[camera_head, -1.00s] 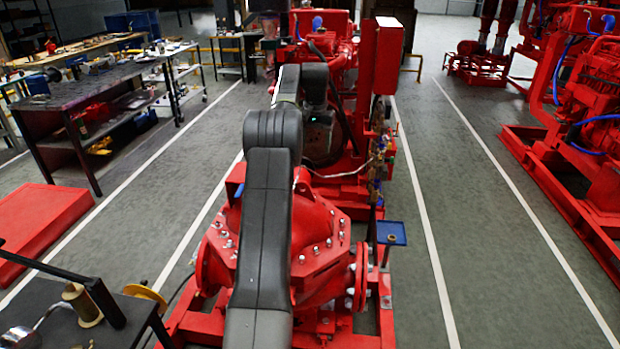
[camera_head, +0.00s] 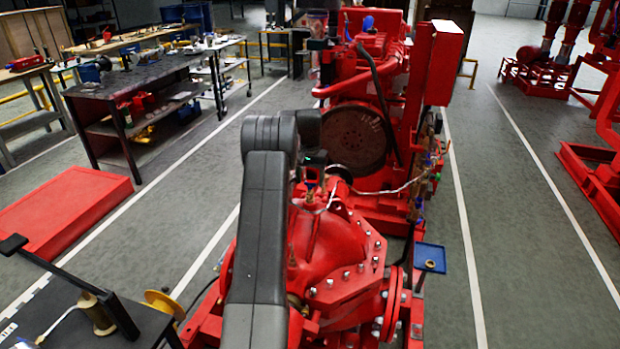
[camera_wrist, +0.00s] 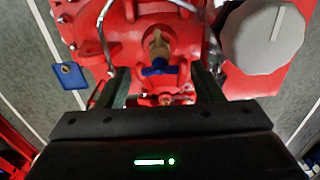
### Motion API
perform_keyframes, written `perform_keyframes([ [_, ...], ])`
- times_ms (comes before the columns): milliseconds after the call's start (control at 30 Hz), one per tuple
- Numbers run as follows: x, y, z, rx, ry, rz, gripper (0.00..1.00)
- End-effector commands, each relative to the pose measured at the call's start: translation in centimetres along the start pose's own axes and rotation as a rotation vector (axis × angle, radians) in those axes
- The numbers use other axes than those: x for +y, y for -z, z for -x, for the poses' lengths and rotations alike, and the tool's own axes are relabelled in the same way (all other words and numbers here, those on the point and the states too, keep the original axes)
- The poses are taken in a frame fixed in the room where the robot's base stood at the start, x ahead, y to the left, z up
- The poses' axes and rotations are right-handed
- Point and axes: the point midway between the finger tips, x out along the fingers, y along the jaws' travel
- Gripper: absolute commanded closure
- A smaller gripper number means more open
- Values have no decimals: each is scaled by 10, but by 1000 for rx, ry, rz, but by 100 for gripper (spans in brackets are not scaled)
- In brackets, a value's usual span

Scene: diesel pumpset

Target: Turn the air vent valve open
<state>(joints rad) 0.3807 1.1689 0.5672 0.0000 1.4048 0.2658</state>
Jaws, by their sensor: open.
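The air vent valve shows in the wrist view, with a brass body (camera_wrist: 158,46) and a blue handle (camera_wrist: 158,70). It stands on the red pump casing (camera_wrist: 115,37). My gripper (camera_wrist: 160,82) is open, with one dark finger on each side of the blue handle and a visible gap to it on both sides. I cannot tell how far the fingertips are from the handle in depth. Nothing is between the fingers except the view of the handle and casing. In the head view, my arm hides part of the pump casing (camera_head: 345,255), and the valve is hard to make out.
A small blue tray (camera_head: 430,258) stands right of the pump, and a red control box (camera_head: 449,62) rises behind it. A thin pale cable (camera_head: 375,191) crosses near the pump. Workbenches (camera_head: 125,90) stand at left. Open floor (camera_head: 520,230) lies to the right.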

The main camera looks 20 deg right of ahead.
Motion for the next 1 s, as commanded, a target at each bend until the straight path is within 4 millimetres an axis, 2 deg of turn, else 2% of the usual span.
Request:
perform_keyframes([
  [267, 0, 0, -1, 0, 0, 0, 42],
  [400, 0, 0, -1, 0, 0, 0, 69],
  [500, 0, 0, -1, -1, 0, 0, 85],
  [767, 0, 0, -1, -1, 0, 24, 85],
  [1000, 0, 0, 0, 0, 0, 139, 85],
])
